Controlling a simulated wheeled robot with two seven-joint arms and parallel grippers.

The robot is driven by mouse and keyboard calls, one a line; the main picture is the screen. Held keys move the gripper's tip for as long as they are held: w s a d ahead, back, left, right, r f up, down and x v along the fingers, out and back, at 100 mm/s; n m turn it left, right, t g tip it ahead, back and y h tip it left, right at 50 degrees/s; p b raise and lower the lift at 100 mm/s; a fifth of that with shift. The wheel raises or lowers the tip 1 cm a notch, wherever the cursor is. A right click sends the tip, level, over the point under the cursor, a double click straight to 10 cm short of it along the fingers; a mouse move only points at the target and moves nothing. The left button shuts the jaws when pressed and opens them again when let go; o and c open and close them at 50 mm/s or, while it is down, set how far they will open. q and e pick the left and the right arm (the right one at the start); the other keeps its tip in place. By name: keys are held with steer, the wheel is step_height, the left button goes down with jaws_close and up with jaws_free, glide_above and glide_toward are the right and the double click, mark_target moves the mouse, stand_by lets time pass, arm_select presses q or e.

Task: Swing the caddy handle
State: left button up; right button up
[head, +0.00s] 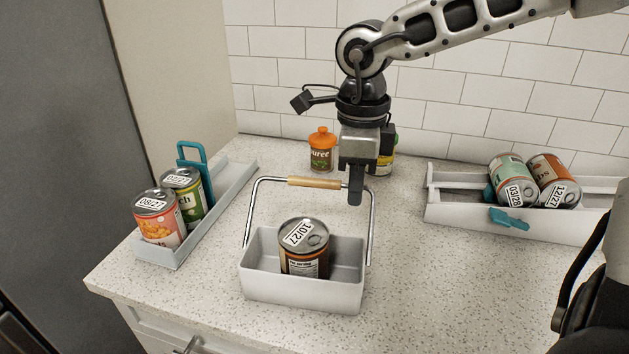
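The caddy (300,292) is a light grey open box on the speckled counter. Its wire handle stands raised above it, with a wooden grip (314,182) across the top. One can labelled 10/27 (303,262) stands upright inside the caddy. My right gripper (355,188) points down beside the right end of the handle's top bar. Its fingers overlap the bar's right corner in the picture, and I cannot tell whether they touch it. The fingers show edge-on, so their opening is hidden. My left gripper is not in view.
A left tray (230,188) holds two upright cans and a teal divider (195,165). A right tray (505,226) holds two tilted cans and teal pieces. An orange-lidded jar (321,152) and a partly hidden container (387,163) stand behind. The counter right of the caddy is clear.

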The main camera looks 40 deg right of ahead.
steer(key=shift+s+a+r, duration=0.25)
steer(key=shift+a+r, duration=0.05)
steer(key=shift+r, duration=0.15)
steer(key=shift+s+a+r, duration=0.8)
steer(key=shift+s+a, duration=0.05)
stand_by(0.4)
steer(key=shift+s+a+r+b, duration=0.2)
steer(key=shift+s+a+r, duration=0.1)
steer(key=shift+s+a, duration=0.2)
steer(key=shift+s+a+r+b, duration=0.15)
steer(key=shift+s+a+r, duration=0.1)
steer(key=shift+s+a, duration=0.25)
